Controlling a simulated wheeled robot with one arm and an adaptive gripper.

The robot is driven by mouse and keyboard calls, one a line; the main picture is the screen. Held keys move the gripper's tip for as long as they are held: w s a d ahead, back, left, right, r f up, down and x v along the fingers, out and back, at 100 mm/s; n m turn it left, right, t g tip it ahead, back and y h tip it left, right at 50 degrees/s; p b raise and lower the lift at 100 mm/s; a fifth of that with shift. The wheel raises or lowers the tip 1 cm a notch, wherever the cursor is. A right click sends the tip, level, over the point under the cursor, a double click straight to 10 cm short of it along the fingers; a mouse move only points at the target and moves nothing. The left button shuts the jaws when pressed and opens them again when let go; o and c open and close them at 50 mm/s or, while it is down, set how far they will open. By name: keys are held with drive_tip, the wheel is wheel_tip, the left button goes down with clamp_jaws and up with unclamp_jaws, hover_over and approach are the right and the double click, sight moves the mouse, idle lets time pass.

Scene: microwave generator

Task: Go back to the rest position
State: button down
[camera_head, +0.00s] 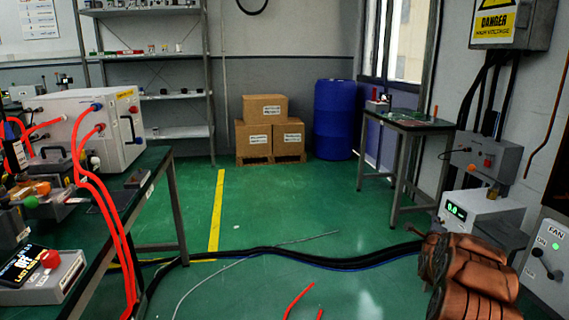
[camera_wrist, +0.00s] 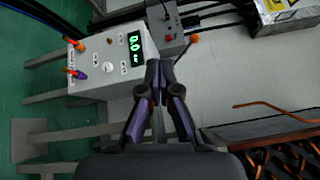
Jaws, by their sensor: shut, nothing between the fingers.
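My gripper (camera_wrist: 155,72) shows in the wrist view, with its dark fingers drawn together and nothing between them. It is in front of the pale wall and beside a white meter box (camera_wrist: 105,60) with a green lit display. No contact with the box can be made out. The meter box also shows at the right of the head view (camera_head: 480,215).
A cluttered bench (camera_head: 150,165) is at left. Black cables (camera_head: 300,257) cross the green floor. Boxes (camera_head: 264,107) and a blue barrel (camera_head: 334,120) stand behind. The middle floor is mostly open.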

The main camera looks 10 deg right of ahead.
drive_tip(key=a+r+n+g+y+p, duration=0.1)
drive_tip(key=a+r+n+y+p, duration=0.3)
drive_tip(key=a, duration=0.6)
drive_tip(key=a+r+n+g+y+p, duration=0.1)
drive_tip(key=a+r+n+y+p, duration=0.2)
drive_tip(key=a+r, duration=0.55)
drive_tip(key=s+a+r+n+g+y+p, duration=0.2)
drive_tip(key=s+a+r+n+p, duration=0.15)
drive_tip(key=s+a, duration=0.4)
drive_tip(key=s+a+r+n+g+y+p, duration=0.15)
drive_tip(key=s+a+n+p, duration=0.3)
drive_tip(key=a, duration=0.65)
drive_tip(key=s+a+r+n+g+p, duration=0.3)
drive_tip(key=s+a+r+n+p, duration=0.1)
drive_tip(key=s, duration=1)
drive_tip(key=s+a+r+n+g+p, duration=0.4)
drive_tip(key=s, duration=1)
drive_tip(key=s+a+r+n+g+p, duration=0.3)
drive_tip(key=s+a+r+n+p, duration=0.1)
drive_tip(key=s, duration=1)
drive_tip(key=shift+s+a+r+n+g+y, duration=0.35)
drive_tip(key=shift+a+r+n, duration=0.15)
